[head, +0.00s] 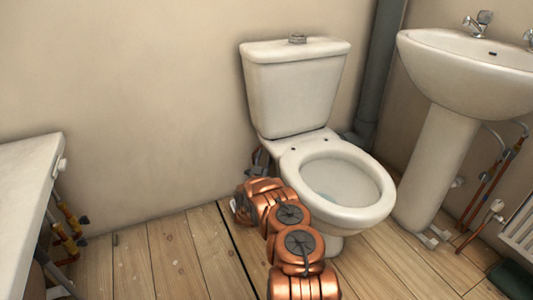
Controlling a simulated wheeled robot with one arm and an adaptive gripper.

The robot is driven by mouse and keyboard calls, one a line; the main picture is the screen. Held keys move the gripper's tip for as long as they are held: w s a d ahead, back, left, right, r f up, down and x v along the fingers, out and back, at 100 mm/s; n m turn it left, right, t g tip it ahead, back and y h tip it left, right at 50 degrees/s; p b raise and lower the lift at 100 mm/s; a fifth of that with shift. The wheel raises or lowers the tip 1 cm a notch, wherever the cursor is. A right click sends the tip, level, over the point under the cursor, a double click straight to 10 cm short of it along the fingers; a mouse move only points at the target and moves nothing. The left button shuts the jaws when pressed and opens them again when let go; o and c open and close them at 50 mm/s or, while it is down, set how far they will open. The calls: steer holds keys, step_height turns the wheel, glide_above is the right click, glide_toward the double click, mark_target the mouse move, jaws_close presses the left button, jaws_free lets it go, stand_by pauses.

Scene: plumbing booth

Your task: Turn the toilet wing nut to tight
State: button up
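The white toilet (335,185) stands against the back wall, with its cistern (295,90) behind the open bowl. My copper-coloured arm reaches from the bottom of the head view to the left side of the toilet, low behind the bowl. Dark parts that appear to be my gripper (259,160) show just below the cistern's lower left corner. My arm links hide most of that area. I cannot make out the wing nut, the fingertips, or whether they touch anything.
A white pedestal sink (468,75) stands on the right, with copper pipes (495,175) and a radiator (522,225) beside it. A white bath or counter edge (28,180) with pipes is at the left. Wooden floor (165,255) is clear between it and my arm.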

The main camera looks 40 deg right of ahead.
steer(key=shift+b+x, duration=0.55)
steer(key=shift+x, duration=1.15)
steer(key=shift+c, duration=0.3)
steer(key=shift+r+t, duration=0.1)
steer(key=shift+t, duration=0.2)
jaws_close()
